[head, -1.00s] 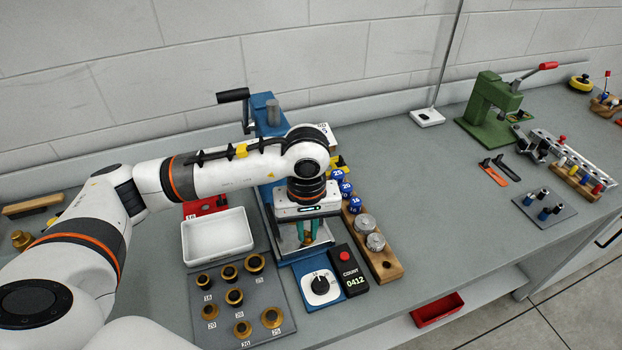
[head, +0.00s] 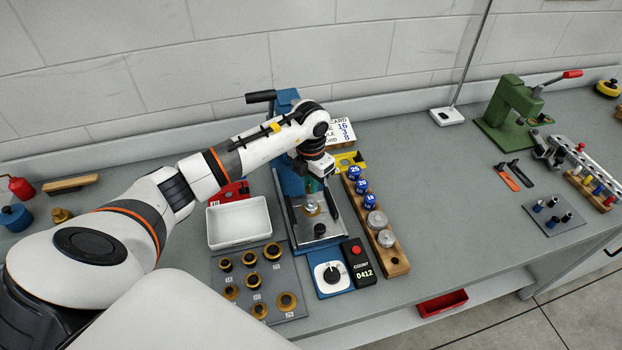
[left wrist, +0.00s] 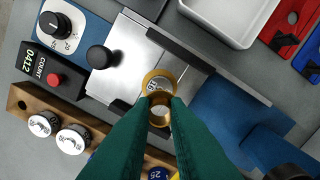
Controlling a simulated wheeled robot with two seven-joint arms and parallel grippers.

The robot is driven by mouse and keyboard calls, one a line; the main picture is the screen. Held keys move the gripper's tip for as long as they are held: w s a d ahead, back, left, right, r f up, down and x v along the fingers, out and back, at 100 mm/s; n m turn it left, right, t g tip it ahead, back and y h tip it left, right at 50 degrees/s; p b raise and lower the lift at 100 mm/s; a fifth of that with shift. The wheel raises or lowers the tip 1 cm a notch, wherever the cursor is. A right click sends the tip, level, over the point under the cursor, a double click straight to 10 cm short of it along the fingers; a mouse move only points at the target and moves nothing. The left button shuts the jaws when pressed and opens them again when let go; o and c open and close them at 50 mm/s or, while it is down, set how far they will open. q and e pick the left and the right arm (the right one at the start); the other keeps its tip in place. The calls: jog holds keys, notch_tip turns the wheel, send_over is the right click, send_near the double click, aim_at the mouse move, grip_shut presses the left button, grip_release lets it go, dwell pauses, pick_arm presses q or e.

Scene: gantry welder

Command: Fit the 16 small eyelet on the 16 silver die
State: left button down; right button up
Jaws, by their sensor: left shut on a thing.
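My left gripper (head: 312,187) hangs over the steel plate of the blue press (head: 283,190). In the left wrist view its green fingers (left wrist: 161,100) are shut on a small brass eyelet (left wrist: 160,116). Just beyond the fingertips, a round silver die face marked 16 (left wrist: 154,86) shows inside a brass-coloured rim, over the plate. It also shows in the head view as a small silver and brass piece (head: 312,208). The held eyelet and the die look very close; I cannot tell whether they touch. My right gripper is not in view.
A wooden rack (head: 397,268) with blue and silver dies stands right of the press. A white tray (head: 240,243) and a grey board (head: 290,305) with several brass eyelets are at left. A dial (head: 332,273), counter (head: 360,262) and black knob (left wrist: 99,57) stand in front.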

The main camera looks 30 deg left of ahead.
aim_at(311, 204)
pick_arm(q)
jog(key=shift+f+b, duration=1.6)
jog(key=shift+f, duration=0.95)
jog(key=shift+f+b, duration=0.55)
jog(key=shift+b, duration=0.05)
jog(key=c, duration=1.3)
grip_release()
jog(key=shift+r, duration=0.1)
jog(key=shift+r+b, duration=1.2)
jog(key=shift+r, duration=4.8)
